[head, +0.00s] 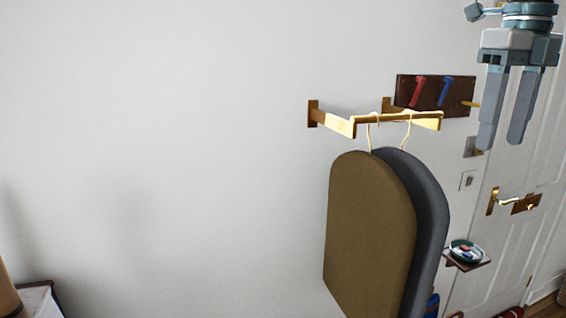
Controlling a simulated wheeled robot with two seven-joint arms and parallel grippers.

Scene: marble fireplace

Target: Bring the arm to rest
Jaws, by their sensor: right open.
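My right gripper (503,138) hangs at the upper right of the head view, fingers pointing down. Its two grey fingers are apart, with nothing between them. It shows in front of the white door and to the right of the dark key board, apart from both as far as I can see. My left gripper is not in view.
A brass wall rail (396,120) holds a brown garment bag (368,235) and a dark grey one (428,200) on hangers. A dark board (436,93) carries red and blue items. A small shelf (480,264) bears a dish (466,251). The white door (540,175) has brass handles. The left wall is bare.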

